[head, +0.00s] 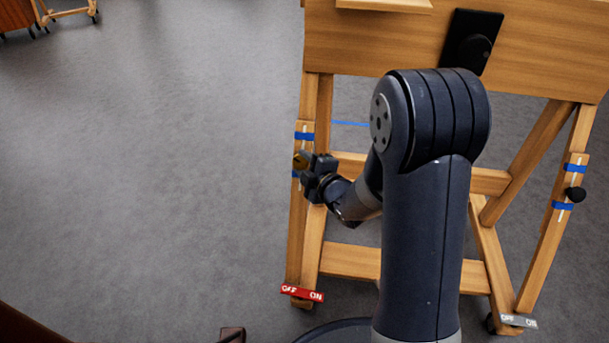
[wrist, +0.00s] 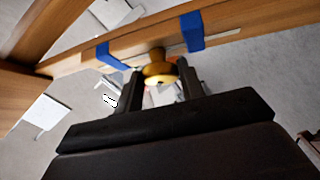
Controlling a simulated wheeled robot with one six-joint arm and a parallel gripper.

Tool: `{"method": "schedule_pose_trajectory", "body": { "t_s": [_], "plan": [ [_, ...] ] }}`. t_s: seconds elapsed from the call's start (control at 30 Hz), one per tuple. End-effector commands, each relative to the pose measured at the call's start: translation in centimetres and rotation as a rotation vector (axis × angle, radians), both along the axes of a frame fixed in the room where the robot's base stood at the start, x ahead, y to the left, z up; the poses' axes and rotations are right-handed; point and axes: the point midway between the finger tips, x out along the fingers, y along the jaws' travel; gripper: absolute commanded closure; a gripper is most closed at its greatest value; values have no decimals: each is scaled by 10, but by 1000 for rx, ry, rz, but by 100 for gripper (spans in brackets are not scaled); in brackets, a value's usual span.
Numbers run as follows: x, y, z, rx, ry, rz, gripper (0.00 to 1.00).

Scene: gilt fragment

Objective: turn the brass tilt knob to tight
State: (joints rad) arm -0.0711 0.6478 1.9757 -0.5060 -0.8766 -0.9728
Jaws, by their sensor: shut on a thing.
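The brass tilt knob (head: 299,161) is on the left leg of the wooden easel-like frame, between two blue tape bands. It also shows in the wrist view (wrist: 159,70), set against the wooden rail. My gripper (head: 306,163) is at the knob, with one finger on each side of it in the wrist view (wrist: 160,82). It is shut on the knob. A white strip (head: 304,138) runs along the leg by the blue bands. In the head view the gripper hides part of the knob, and no tight mark can be read.
The wooden frame (head: 400,262) stands ahead. A black knob (head: 575,194) is on its right leg, and a black fitting (head: 472,42) is on its upper board. A red OFF/ON label (head: 302,292) and a grey one (head: 518,321) sit at the feet. Open grey floor lies left.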

Motion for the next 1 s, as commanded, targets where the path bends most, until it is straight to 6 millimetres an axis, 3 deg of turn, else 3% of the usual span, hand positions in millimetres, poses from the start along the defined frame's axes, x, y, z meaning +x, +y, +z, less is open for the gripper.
{"method": "schedule_pose_trajectory", "body": {
  "t_s": [1.0],
  "plan": [
    [-3,9,-8,784,-185,-421,85]
  ]
}}
